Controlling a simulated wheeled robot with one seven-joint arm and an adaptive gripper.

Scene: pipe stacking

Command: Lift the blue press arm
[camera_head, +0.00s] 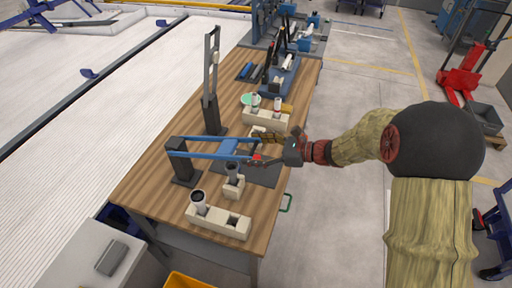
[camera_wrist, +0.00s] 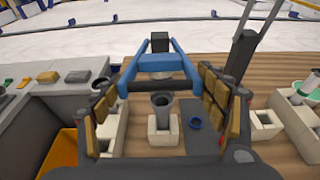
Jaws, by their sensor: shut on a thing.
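The blue press arm (camera_head: 205,155) runs roughly level from a black post (camera_head: 180,162) on the wooden table to my gripper (camera_head: 262,148). In the wrist view, its two blue rails and crosspiece (camera_wrist: 158,63) lead away to the post. A dark bar (camera_wrist: 160,86) at its near end spans between my gripper's fingers (camera_wrist: 160,92), which are shut on the arm's end. Below the arm, a grey pipe (camera_wrist: 161,104) stands upright in a cream block (camera_wrist: 166,134). The exact finger contact is partly hidden in the head view.
A cream holder (camera_head: 218,222) with a dark-mouthed pipe (camera_head: 198,203) sits at the near table end. Another holder (camera_head: 264,118) with pipes stands beyond the press. A tall grey upright (camera_head: 211,85) rises behind.

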